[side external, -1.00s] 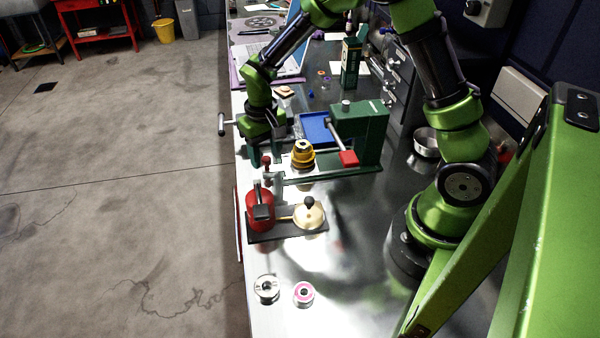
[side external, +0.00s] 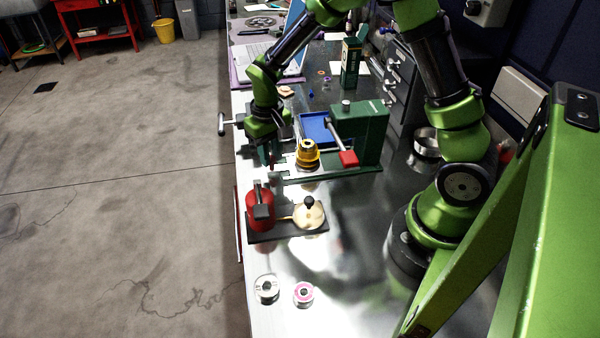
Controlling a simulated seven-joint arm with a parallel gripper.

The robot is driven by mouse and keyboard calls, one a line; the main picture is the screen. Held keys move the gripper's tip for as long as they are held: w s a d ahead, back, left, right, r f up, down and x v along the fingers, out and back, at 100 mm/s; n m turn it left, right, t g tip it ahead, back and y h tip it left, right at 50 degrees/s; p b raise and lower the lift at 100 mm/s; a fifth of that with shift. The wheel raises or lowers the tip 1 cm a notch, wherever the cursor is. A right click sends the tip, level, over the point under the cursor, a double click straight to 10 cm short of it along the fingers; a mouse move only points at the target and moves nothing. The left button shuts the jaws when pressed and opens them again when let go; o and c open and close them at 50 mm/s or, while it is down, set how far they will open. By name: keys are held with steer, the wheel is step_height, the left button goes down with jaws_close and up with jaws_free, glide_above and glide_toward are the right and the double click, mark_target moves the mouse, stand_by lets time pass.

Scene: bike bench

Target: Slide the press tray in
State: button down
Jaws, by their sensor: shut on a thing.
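The green press (side external: 372,135) stands on the bench, with a red-ended lever (side external: 348,158) on its front. The press tray (side external: 290,168) is a flat plate lying low along the press base, left of the press body. A yellow stepped part with a dark top (side external: 307,155) stands upright on the tray. My gripper (side external: 271,158) is at the tray's left end, shut on the tray's handle. Its fingers mostly hide that handle.
A red arbor-like tool and cream disc sit on a black board (side external: 288,234) in front. Two spools (side external: 266,289) lie nearer. A blue tray (side external: 318,127) is behind the tray, and a green bottle box (side external: 350,64) stands farther back. The bench's left edge is close to my gripper.

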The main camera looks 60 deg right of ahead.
mark_target(287, 166)
steer(key=s+d, duration=0.2)
steer(key=shift+s+d, duration=0.3)
steer(key=shift+d, duration=0.05)
steer(key=c, duration=0.9)
jaws_free()
step_height(287, 166, up, 17)
steer(key=shift+f, duration=0.1)
